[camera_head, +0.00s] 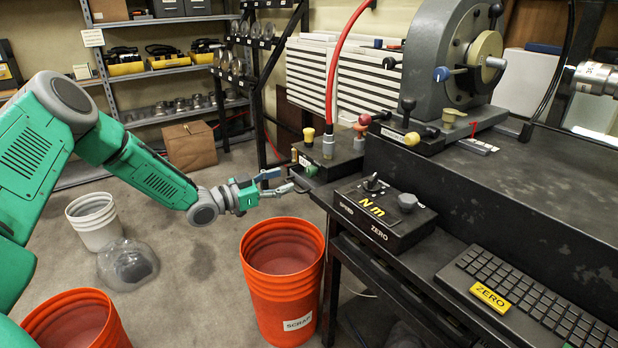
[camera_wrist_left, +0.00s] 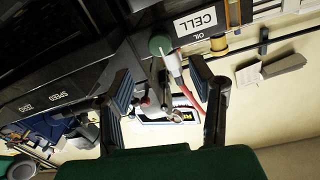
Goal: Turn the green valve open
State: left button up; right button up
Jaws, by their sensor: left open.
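The green valve (camera_head: 308,165) is a small green knob low on the front of a black box (camera_head: 330,160) at the bench's left end. In the left wrist view the green knob (camera_wrist_left: 160,45) shows ahead, between and beyond the fingertips. My left gripper (camera_head: 281,181) is just left of the valve in the head view, with its fingers pointing at it. In the left wrist view my left gripper (camera_wrist_left: 163,82) is open, with nothing between its fingers. The valve appears apart from both fingers. My right gripper is not in view.
An orange scrap bucket (camera_head: 284,285) stands below the gripper. A control box marked Nm (camera_head: 385,220) sits at the bench's front edge. A grey machine (camera_head: 445,50) stands behind.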

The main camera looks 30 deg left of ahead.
aim_at(307, 172)
pick_arm(q)
jog(key=b+x, duration=0.1)
jog(key=x, duration=0.5)
jog(key=shift+w+f, duration=0.2)
jog(key=shift+b+x, duration=0.3)
jog(key=shift+x, duration=0.5)
jog(key=shift+r, duration=0.15)
jog(key=shift+c, duration=0.4)
grip_shut()
